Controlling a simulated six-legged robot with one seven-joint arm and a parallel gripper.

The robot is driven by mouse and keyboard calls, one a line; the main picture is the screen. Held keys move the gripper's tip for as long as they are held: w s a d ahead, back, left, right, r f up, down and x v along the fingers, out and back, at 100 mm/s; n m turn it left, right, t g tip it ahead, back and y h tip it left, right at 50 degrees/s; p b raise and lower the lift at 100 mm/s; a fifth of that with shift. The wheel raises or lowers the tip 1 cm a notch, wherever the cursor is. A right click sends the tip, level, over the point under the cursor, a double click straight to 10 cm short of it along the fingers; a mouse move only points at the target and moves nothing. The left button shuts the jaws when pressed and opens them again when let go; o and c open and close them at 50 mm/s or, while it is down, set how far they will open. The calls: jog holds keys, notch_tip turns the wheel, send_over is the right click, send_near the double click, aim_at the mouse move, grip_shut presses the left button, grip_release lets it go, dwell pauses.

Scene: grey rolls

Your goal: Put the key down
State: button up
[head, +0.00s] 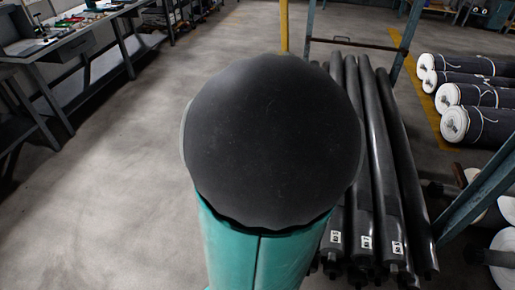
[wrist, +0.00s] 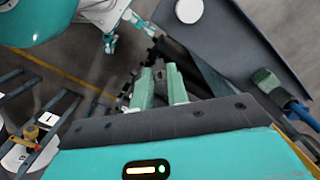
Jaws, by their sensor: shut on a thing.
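My gripper (wrist: 163,82) shows in the wrist view, with two pale green fingers close together beyond the teal hand. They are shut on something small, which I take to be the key. The key itself is too small and dark to make out between the fingertips. In the head view my own dark, round arm link and teal housing fill the middle, and the gripper and key do not show there.
In the head view, long dark rolls (head: 376,165) lie right of my arm. White-ended rolls (head: 478,95) lie farther right. A workbench (head: 75,42) with tools stands at upper left. The concrete floor at left is clear. A dark grey panel (wrist: 235,40) shows in the wrist view.

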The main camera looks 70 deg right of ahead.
jog(key=w+d+f, duration=0.2)
jog(key=w+f, duration=0.1)
jog(key=w+d+f, duration=0.5)
jog(key=w+f, duration=0.1)
jog(key=shift+w+d, duration=0.25)
jog(key=shift+d, duration=0.1)
jog(key=shift+w+d+f, duration=0.1)
jog(key=shift+w+f, duration=0.05)
jog(key=shift+f, duration=0.2)
notch_tip(320, 180, down, 3)
jog(key=o, duration=0.8)
jog(key=shift+r, duration=0.1)
